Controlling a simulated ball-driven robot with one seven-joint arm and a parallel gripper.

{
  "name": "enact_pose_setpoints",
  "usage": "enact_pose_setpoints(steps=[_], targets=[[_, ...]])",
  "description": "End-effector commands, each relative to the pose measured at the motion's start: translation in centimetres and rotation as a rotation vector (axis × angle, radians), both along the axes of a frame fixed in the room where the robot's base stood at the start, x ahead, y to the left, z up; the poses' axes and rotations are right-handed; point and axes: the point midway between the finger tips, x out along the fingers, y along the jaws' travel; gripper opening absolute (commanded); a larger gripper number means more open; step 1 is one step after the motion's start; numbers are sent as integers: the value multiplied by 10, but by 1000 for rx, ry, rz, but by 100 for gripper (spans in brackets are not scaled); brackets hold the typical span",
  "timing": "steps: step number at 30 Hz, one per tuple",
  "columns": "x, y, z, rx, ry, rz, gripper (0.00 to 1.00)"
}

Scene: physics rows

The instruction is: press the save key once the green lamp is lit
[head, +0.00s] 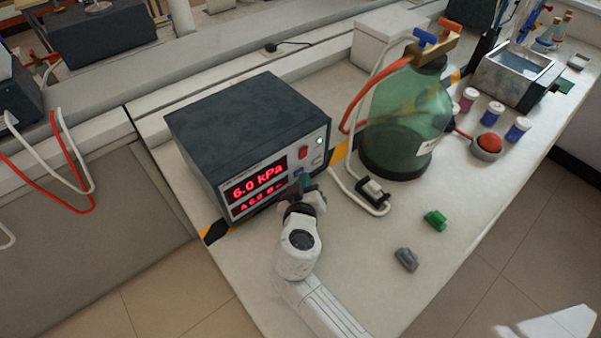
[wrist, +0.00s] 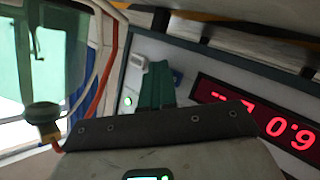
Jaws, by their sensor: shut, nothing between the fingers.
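The dark instrument box (head: 245,125) has a pale front panel and a red display (head: 258,182) reading 6.0 kPa; the display is upside down in the wrist view (wrist: 260,118). A small round lamp (head: 319,141) glows green at the panel's right; it also shows bright green in the wrist view (wrist: 128,101). A blue key (wrist: 177,76) sits beside the display, partly behind my fingers; I cannot read its label. My gripper (head: 304,182) is shut and empty, its teal fingers (wrist: 156,80) close in front of the panel. I cannot tell whether they touch the key.
A red switch (head: 303,153) is on the panel. A green glass bottle (head: 405,120) with red tubing stands right of the box, a black clip (head: 374,192) near its base. Green (head: 435,220) and grey (head: 406,259) pieces lie on the bench. The bench front is mostly clear.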

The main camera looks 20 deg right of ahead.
Motion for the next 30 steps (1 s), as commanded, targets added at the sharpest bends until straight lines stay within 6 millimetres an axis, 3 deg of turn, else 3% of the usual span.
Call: enact_pose_setpoints(steps=[5, 30], targets=[[5, 2, 5, 5, -14, 10, 0], [-22, -7, 3, 3, -7, 4, 0]])
